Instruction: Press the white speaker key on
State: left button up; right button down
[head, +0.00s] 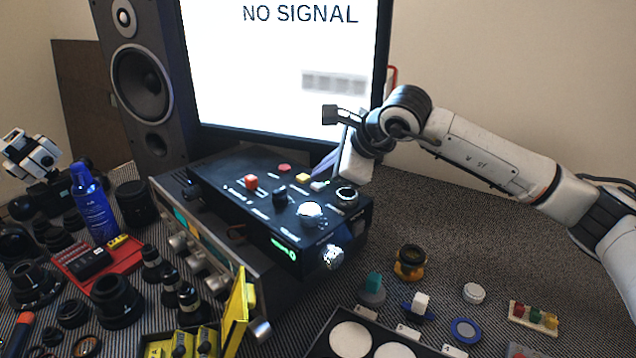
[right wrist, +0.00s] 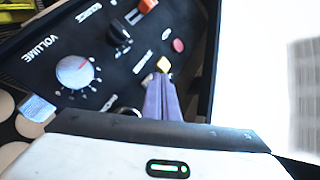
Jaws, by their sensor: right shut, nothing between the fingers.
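The black control box (head: 262,222) stands in front of the monitor.
Close to the keys are a red button (head: 284,167), an orange-red switch (head: 251,181), a black knob (head: 280,194) and the white volume knob (head: 310,212). The monitor (head: 270,80) reads NO SIGNAL beside a tall speaker (head: 140,85). Lens parts crowd the left.

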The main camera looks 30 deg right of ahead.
aim_at(323, 190)
jog(key=shift+r, duration=0.25)
jog(key=shift+r, duration=0.1)
notch_tip(323, 190, up, 6)
jog(key=p, duration=0.3)
dwell(0.3)
dwell(1.9)
